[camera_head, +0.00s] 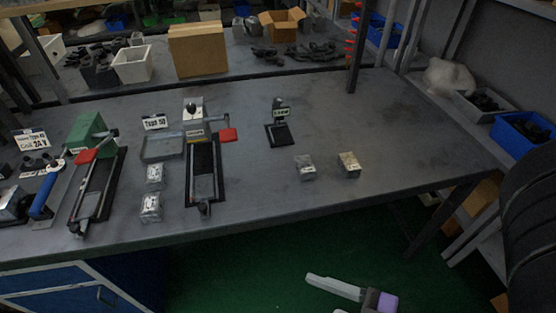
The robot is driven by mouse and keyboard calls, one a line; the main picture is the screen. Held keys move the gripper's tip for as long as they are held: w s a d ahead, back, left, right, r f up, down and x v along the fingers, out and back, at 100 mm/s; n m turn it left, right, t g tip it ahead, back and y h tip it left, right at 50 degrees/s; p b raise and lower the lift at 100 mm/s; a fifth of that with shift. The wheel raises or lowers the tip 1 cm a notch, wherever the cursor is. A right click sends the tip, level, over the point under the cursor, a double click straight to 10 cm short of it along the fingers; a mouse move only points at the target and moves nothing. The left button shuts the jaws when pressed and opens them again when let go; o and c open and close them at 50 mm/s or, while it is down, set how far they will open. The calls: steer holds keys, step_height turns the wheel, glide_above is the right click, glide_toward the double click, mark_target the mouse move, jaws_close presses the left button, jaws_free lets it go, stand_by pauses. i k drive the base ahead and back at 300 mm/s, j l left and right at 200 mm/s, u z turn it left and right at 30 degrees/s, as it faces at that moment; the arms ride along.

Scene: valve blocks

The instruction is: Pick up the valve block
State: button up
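Several small metal blocks that look like valve blocks stand on the grey table. One silver block (306,168) and one more yellowish block (348,164) stand side by side at the right, near the front edge. Two more silver blocks, a rear one (154,176) and a front one (150,208), stand left of the middle clamp fixture. I cannot tell which one the task means. My gripper (322,294) is low at the bottom of the view, over the green floor and in front of the table. Its light fingers look apart and empty; one is partly cut off by the frame edge.
The middle clamp fixture (203,170) and the left one (96,185) have red handles. A small black stand (281,132) is behind the right blocks. Cartons and bins stand on the rear bench. The table's right part (400,130) is clear.

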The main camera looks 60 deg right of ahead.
mark_target(306, 170)
steer(key=i+j+z, duration=0.1)
steer(key=j+z, duration=1)
steer(key=j, duration=0.15)
